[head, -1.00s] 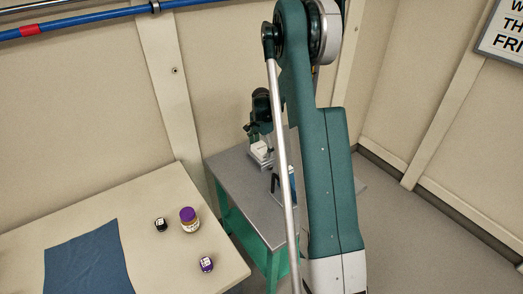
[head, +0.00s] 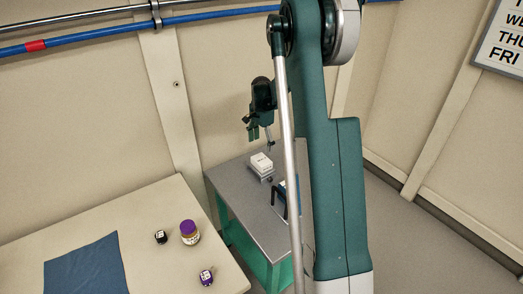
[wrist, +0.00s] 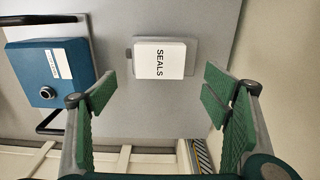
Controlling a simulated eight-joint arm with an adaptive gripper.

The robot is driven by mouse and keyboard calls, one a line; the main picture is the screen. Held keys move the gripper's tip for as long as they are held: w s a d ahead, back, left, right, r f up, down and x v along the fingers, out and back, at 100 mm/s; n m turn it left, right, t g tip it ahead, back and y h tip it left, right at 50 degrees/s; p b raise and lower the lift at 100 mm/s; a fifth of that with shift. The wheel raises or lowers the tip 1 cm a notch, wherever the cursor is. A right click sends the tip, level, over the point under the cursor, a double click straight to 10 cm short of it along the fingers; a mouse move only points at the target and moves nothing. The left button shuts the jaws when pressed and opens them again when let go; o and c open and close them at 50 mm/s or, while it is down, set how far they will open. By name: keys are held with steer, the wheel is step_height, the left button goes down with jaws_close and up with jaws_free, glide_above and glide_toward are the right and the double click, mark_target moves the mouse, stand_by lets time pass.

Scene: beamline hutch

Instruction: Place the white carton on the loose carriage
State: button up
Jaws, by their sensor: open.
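The white carton (head: 262,161), labelled SEALS, rests on a small pale grey block on the grey bench in the head view. In the wrist view the carton (wrist: 171,60) lies flat on this block, which looks like the carriage (wrist: 193,57); its edge shows around the carton. My gripper (head: 261,143) is above the carton, apart from it. In the wrist view my gripper (wrist: 158,95) is open and empty, its green pads wide apart. Most of the carriage is hidden under the carton.
A blue box (wrist: 78,68) with a black handle stands beside the carton, partly behind my arm in the head view. Bare bench surrounds the carriage.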

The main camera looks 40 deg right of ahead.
steer(key=shift+r, duration=0.5)
stand_by(0.3)
steer(key=s+a+r+n+t, duration=0.2)
steer(key=s+a+r+n, duration=0.2)
steer(key=s+a+r, duration=0.55)
steer(key=s+a+r+n+t, duration=0.1)
steer(key=s+a+r+n, duration=0.45)
steer(key=a+r, duration=0.65)
steer(key=s+a+n+t, duration=0.2)
steer(key=s+a+n, duration=0.2)
steer(key=s+a, duration=0.3)
steer(key=s+a+f+n+t, duration=0.1)
steer(key=s+a+n, duration=0.3)
steer(key=s, duration=1.2)
steer(key=a+t, duration=0.1)
steer(key=a, duration=0.3)
steer(key=shift+s+a+f, duration=0.2)
steer(key=shift+s, duration=0.15)
